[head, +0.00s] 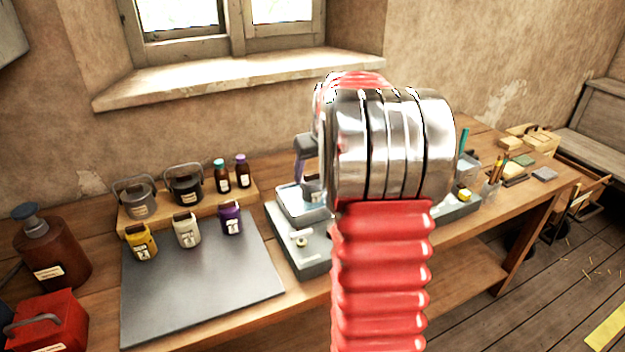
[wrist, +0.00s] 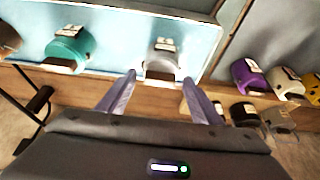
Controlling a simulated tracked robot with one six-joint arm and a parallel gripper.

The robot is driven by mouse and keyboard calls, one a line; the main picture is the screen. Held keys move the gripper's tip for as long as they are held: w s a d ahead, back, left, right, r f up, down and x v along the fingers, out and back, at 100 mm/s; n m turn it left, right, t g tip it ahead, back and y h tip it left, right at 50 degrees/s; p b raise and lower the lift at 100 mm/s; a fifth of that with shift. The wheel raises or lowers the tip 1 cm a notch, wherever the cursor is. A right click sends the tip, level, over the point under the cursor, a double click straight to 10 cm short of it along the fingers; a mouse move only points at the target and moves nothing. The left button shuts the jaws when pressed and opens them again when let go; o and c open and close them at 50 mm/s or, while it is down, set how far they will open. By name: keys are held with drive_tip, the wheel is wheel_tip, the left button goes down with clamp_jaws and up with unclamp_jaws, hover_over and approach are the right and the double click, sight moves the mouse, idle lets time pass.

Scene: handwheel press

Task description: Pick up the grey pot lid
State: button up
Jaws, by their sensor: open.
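The grey pot lid (wrist: 163,62) seems to be the small grey round piece with a white label and a dark edge. It sits on the pale blue tray (wrist: 110,22) near its edge in the wrist view. My gripper (wrist: 160,78) is open, its two purple fingers apart on either side of the grey piece's near edge, with nothing held. I cannot tell how far above it the fingertips are. In the head view my gripper (head: 300,180) is over the tray (head: 290,203), and my arm hides much of that spot.
A teal piece (wrist: 68,50) sits beside the grey one. Purple (head: 231,218), white (head: 187,231) and yellow (head: 141,241) pots stand on the dark mat (head: 200,292). A grey handled pot (head: 138,202) and a black one (head: 185,186) stand behind. The mat's front is clear.

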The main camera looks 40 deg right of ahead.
sight(313, 181)
drive_tip(key=shift+c, duration=0.2)
drive_tip(key=c, duration=0.9)
drive_tip(key=shift+o, duration=0.2)
drive_tip(key=shift+r, duration=0.3)
drive_tip(key=c, duration=0.4)
wheel_tip(313, 181, up, 9)
drive_tip(key=shift+r, duration=0.2)
drive_tip(key=shift+f, duration=0.15)
drive_tip(key=shift+f, duration=0.95)
